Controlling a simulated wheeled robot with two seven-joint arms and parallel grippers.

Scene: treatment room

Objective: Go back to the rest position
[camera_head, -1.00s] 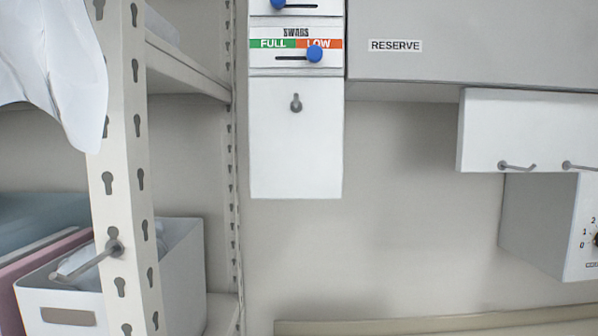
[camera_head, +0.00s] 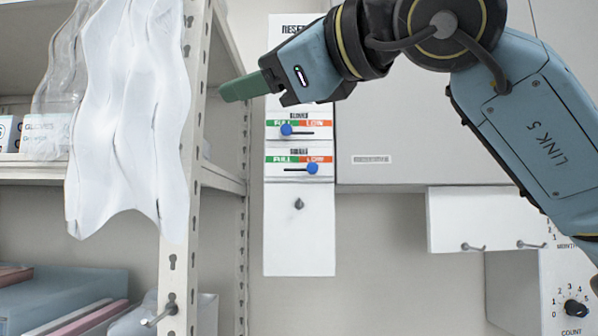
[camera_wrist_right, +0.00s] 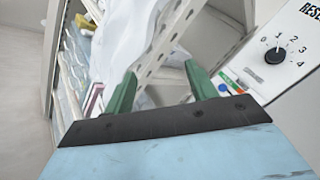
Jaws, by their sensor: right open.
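My right gripper (camera_head: 245,88) is high in the head view, with its green fingers pointing left toward the shelf upright (camera_head: 196,150). Its arm comes in from the upper right. In the right wrist view the two green fingers (camera_wrist_right: 161,88) stand apart with nothing between them. Behind them are the perforated upright and white hanging sheeting (camera_wrist_right: 130,38). In the head view the gripper is in front of the wall panel with sliders (camera_head: 300,225). My left gripper is not in view.
A white wavy sheet (camera_head: 125,120) hangs at the shelf's front on the left. Pegs stick out from the upright (camera_head: 160,315) and from a white panel (camera_head: 470,225) at right. A grey cabinet (camera_head: 385,120) and a dial box (camera_head: 560,295) are at right.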

